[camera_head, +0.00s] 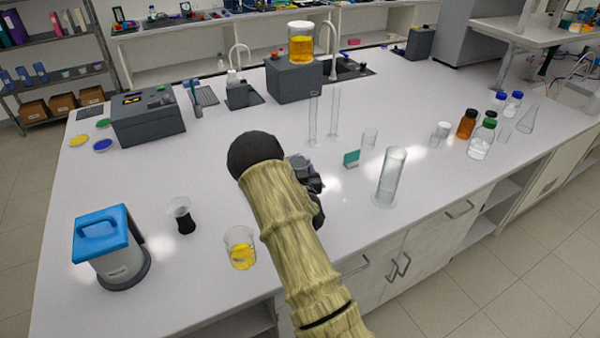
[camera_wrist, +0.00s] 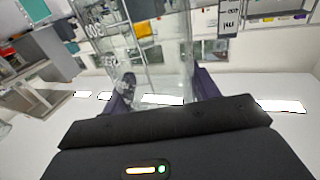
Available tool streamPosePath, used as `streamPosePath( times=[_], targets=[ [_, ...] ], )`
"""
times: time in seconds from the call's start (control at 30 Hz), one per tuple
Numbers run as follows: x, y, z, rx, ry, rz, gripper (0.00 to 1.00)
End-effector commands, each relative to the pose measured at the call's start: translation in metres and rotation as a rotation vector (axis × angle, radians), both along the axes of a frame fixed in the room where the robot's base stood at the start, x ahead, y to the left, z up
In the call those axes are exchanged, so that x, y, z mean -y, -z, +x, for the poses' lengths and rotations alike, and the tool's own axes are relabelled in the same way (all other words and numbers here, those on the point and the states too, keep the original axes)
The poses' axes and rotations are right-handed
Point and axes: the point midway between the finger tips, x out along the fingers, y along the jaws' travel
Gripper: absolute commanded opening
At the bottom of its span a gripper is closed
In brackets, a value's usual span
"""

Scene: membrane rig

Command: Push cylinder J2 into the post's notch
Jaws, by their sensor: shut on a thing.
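My gripper (camera_wrist: 163,92) is shut on a clear glass vessel (camera_wrist: 150,45) with white printed marks; its dark fingers stand on both sides of the glass. In the head view my gripper (camera_head: 306,178) is over the middle of the bench, partly behind my forearm, and the held glass cannot be made out there. Two tall thin glass cylinders (camera_head: 335,108) stand upright behind it, and a wider tall cylinder (camera_head: 391,176) stands to its right. I cannot read which one is J2. No notched post can be made out.
A beaker of yellow liquid (camera_head: 240,248) and a black-based glass (camera_head: 182,217) are at left. Several bottles (camera_head: 482,138) stand at right. The bench between is mostly clear.

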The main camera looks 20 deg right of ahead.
Motion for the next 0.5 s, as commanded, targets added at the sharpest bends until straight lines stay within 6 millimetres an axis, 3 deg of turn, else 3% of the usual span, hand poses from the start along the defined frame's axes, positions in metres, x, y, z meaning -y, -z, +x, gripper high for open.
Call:
streamPosePath(
  times=[0.5],
  targets=[
    [-0.003,0.002,0.025,-0.002,-0.002,0.002,0.28]
  ],
)
